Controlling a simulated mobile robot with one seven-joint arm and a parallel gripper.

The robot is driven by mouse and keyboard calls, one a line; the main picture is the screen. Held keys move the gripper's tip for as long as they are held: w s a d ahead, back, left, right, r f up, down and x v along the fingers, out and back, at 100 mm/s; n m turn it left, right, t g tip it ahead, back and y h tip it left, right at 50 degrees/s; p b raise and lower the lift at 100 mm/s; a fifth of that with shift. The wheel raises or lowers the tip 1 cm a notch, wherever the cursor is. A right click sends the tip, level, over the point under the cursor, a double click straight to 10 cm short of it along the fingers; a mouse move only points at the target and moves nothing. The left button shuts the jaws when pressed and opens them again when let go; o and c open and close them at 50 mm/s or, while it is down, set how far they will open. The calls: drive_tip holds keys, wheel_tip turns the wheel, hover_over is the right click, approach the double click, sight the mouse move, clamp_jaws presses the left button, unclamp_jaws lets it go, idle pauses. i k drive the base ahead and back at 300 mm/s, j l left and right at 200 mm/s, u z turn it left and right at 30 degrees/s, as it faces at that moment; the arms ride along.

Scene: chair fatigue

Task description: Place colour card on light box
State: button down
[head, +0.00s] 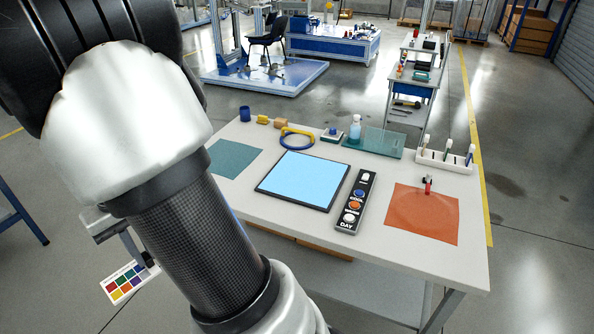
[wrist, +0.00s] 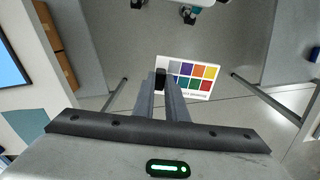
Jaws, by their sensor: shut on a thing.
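The colour card (head: 124,282), white with several coloured squares, is held off the table's left side in the head view. It also shows in the wrist view (wrist: 193,79) at the fingertips. My gripper (wrist: 161,80) is shut on one edge of the card; in the head view my arm hides most of the gripper. The light box (head: 303,180), a flat panel glowing pale blue in a dark frame, lies on the table to the right of the card. Its lit corner shows at the left edge of the wrist view (wrist: 10,68). Nothing lies on its face.
A control strip (head: 356,202) with buttons lies right of the light box, and an orange mat (head: 422,214) beyond it. A green mat (head: 233,158) is at its left. Tape (head: 297,139), a bottle (head: 354,129) and a marker rack (head: 445,158) stand behind.

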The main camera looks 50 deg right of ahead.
sight(303, 181)
drive_tip(key=i+z, duration=0.2)
drive_tip(key=z, duration=0.25)
drive_tip(key=i+j+z, duration=0.1)
drive_tip(key=z, duration=0.3)
drive_tip(key=i+j+z, duration=0.2)
drive_tip(key=z, duration=0.25)
drive_tip(key=i+j+z, duration=0.1)
drive_tip(key=z, duration=0.3)
drive_tip(key=i+j+z, duration=0.2)
drive_tip(key=i+z, duration=0.15)
drive_tip(key=i+j+z, duration=0.15)
drive_tip(key=z, duration=0.25)
